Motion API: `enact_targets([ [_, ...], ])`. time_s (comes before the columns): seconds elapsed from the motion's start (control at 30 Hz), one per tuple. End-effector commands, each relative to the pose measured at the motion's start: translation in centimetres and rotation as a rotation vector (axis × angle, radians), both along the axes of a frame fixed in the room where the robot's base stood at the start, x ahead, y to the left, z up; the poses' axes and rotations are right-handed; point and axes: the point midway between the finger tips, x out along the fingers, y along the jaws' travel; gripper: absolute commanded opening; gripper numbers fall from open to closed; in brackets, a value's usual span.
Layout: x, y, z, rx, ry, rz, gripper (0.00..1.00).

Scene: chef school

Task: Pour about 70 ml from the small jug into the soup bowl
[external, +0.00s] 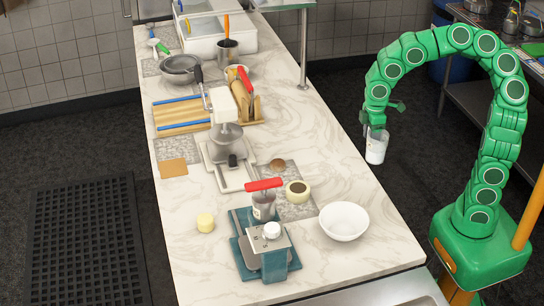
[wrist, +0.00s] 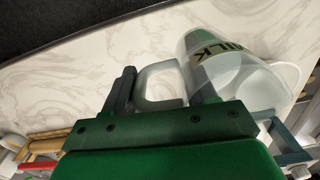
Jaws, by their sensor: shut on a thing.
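The small jug (external: 376,148) is clear with white contents and looks about upright. My gripper (external: 375,129) is shut on its handle, which shows between the two fingers (wrist: 163,90) in the wrist view. There the jug (wrist: 228,72) carries a dark MILK label. In the external view the jug hangs just beyond the counter's right edge. The soup bowl (external: 344,222) is white and stands on the counter's near right part, apart from the jug and nearer the camera. Its inside looks plain white; I cannot tell whether it holds anything.
A teal scale-like device (external: 279,262) stands left of the bowl, with a red-handled tool (external: 264,200) behind it. A small cream container (external: 298,191) lies behind the bowl. The marble counter (external: 345,150) is bare toward its right edge. A metal post (external: 303,50) rises farther back.

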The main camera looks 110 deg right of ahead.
Motion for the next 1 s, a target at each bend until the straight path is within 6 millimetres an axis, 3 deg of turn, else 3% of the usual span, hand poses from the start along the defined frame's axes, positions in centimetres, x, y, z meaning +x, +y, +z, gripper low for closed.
enact_targets([
  [0.47, 8.3, 1.6, -3.3, 0.007, -0.005, 0.567, 0.09],
  [1.0, 17.1, 5.6, -7.7, 0.003, -0.002, 1.221, 0.09],
])
